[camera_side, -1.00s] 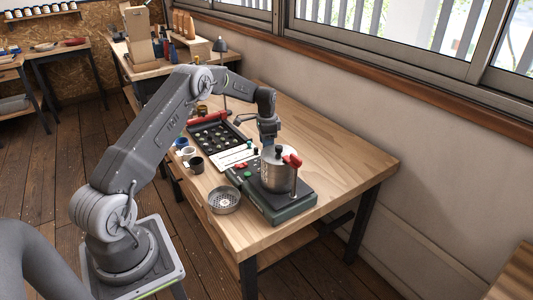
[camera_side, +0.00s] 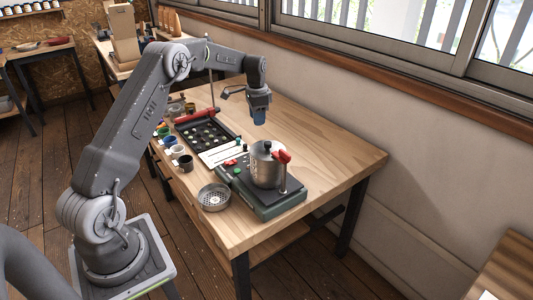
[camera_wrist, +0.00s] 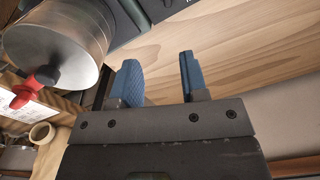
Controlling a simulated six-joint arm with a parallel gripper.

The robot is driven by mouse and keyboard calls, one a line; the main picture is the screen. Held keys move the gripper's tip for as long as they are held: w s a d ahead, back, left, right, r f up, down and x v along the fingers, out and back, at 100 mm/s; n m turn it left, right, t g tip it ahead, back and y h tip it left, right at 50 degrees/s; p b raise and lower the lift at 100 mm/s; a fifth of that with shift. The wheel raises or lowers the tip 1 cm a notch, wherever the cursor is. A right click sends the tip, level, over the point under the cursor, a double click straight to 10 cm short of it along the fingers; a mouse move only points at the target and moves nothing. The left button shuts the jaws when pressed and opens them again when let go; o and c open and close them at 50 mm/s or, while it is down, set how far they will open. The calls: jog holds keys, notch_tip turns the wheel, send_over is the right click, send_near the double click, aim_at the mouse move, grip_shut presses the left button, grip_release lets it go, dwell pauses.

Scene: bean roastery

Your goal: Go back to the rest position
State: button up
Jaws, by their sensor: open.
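My gripper (camera_side: 260,115) hangs above the wooden table, behind the roaster and clear of it in the side view. In the wrist view its two blue fingers (camera_wrist: 160,80) stand apart with nothing between them, and bare table shows beyond. The roaster has a steel drum (camera_side: 265,167) with a dark knob on top and a red handle (camera_side: 282,156), on a green-grey base (camera_side: 262,203). The drum also shows at the upper left of the wrist view (camera_wrist: 60,38).
A round metal sieve (camera_side: 214,197) stands left of the roaster. A dark tray (camera_side: 199,138) with several round pits, a white card (camera_side: 222,153) and small cups (camera_side: 186,163) lie further back. The table's right side (camera_side: 335,155) is clear.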

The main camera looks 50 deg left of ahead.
jog(key=s+d+r+n+t, duration=0.1)
jog(key=s+d+r, duration=0.4)
jog(key=d+r, duration=0.35)
jog(key=s+d+r+n+t, duration=0.1)
jog(key=s+d+r, duration=0.5)
jog(key=d+r, duration=0.25)
jog(key=s+d+f+n+t, duration=0.1)
jog(key=s+d, duration=0.5)
jog(key=s, duration=0.4)
jog(key=s+d+t, duration=0.2)
jog(key=s+d, duration=0.4)
jog(key=s, duration=0.4)
jog(key=shift+s+f+n, duration=0.35)
jog(key=shift+f+n, duration=0.05)
jog(key=shift+c, duration=0.3)
